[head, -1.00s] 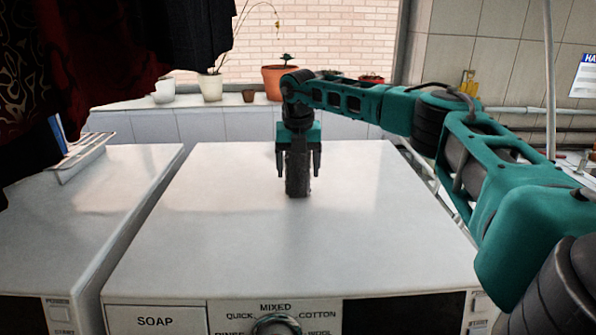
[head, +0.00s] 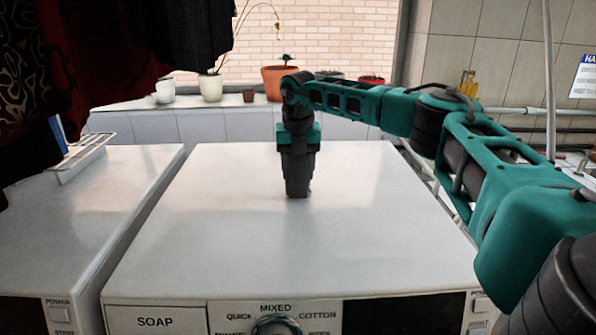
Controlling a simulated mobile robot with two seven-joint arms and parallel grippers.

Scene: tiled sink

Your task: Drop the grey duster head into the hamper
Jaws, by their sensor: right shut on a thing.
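The grey duster head (head: 298,189) stands on the white top of the washing machine (head: 230,240), near its middle. My right gripper (head: 297,175) points straight down over it, and its fingers are closed around the duster head. Only the lower part of the duster head shows between and below the fingers. It appears to be still at the machine's surface. My left gripper is not in view. I see no hamper in this view.
A second white machine (head: 75,230) stands at the left, with a white rack (head: 82,155) on it. Dark clothes (head: 100,60) hang at the upper left. Flowerpots (head: 281,82) stand on the ledge behind. Most of the middle machine's top is bare.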

